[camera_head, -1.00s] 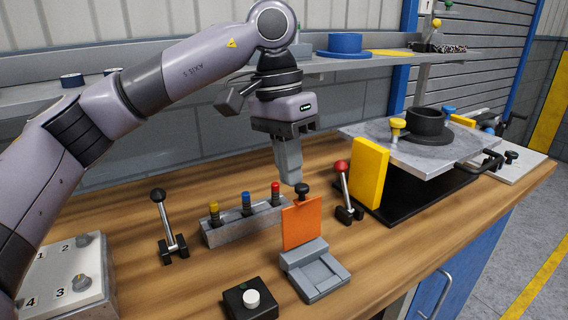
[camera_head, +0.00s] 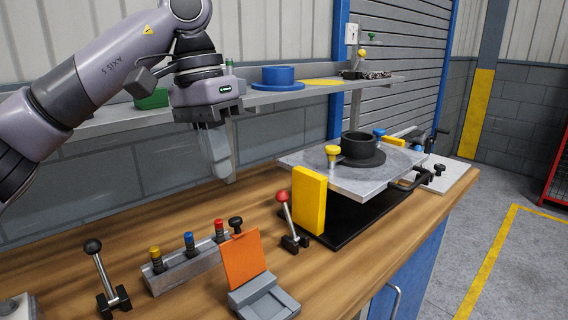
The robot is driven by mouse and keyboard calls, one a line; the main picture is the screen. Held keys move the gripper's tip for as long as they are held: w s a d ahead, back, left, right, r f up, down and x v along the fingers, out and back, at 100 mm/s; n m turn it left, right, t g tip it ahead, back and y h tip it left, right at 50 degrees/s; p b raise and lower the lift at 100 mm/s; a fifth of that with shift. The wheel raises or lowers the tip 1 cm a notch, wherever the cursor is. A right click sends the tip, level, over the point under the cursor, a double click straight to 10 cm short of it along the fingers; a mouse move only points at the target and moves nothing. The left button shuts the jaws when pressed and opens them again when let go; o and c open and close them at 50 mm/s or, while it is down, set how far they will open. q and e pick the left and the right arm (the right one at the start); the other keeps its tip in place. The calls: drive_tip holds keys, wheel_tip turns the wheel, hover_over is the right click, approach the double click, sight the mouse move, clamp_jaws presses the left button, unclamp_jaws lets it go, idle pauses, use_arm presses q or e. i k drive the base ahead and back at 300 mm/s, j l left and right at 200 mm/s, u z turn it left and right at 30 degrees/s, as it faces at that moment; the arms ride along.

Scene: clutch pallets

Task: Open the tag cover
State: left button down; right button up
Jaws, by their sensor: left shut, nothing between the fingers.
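The tag cover (camera_head: 243,258) is an orange plate with a black knob (camera_head: 236,223) on its top edge. It stands upright, leaning slightly back, at the rear of its grey base (camera_head: 264,298). The top of the base, with a shallow recess, is exposed. My left gripper (camera_head: 221,174) is shut and empty, pointing down above and behind the orange cover, clear of it. My right gripper is not in view.
A grey block with yellow, blue and red plungers (camera_head: 184,268) stands left of the cover. Levers with a black knob (camera_head: 104,278) and a red knob (camera_head: 290,222) flank it. A yellow block (camera_head: 309,200) and a metal plate (camera_head: 352,176) stand to the right.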

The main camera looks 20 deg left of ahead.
sight(243, 254)
drive_tip(key=k+l, duration=0.65)
drive_tip(key=k, duration=0.25)
